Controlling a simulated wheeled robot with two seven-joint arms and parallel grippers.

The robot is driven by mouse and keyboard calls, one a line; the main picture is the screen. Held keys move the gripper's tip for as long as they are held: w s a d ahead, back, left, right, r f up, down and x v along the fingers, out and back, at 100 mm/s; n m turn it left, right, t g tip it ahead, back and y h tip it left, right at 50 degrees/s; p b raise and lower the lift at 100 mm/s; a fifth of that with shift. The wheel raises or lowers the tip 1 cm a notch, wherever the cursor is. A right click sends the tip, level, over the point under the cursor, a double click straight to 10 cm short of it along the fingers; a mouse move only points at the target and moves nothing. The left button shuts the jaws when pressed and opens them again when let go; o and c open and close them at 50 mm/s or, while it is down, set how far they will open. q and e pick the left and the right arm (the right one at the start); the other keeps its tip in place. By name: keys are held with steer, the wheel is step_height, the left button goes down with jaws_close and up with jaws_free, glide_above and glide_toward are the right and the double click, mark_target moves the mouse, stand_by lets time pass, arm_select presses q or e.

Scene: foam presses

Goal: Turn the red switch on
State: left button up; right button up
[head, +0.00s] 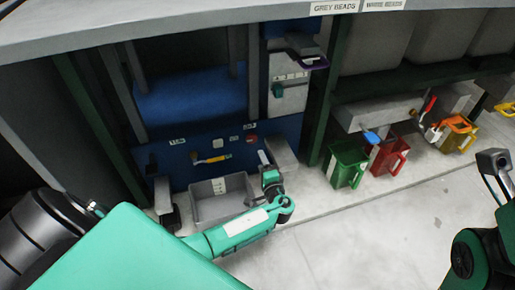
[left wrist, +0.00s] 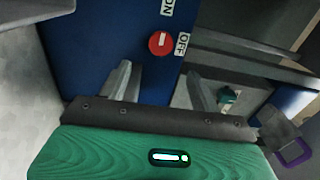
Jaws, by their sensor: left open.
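The red switch (head: 252,140) is a round knob on the blue press panel (head: 181,157). In the left wrist view the red switch (left wrist: 161,43) has a pale mark on its face. An ON label (left wrist: 167,7) is above it in that picture and an OFF label (left wrist: 183,45) is to its right. My left gripper (head: 264,158) is just below the switch in the head view. In the wrist view its two fingers (left wrist: 160,83) are spread, with nothing between them. The switch lies beyond the fingertips, apart from them.
A yellow-handled lever (head: 211,159) is on the panel, left of the switch. A grey bin (head: 220,199) stands below it. A green container (head: 345,165) and a red container (head: 388,156) stand to the right. The shelf edge (head: 200,22) overhangs above. Floor in front is clear.

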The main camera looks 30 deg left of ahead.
arm_select(q)
steer(key=shift+p+v, duration=0.3)
steer(key=shift+v, duration=1.25)
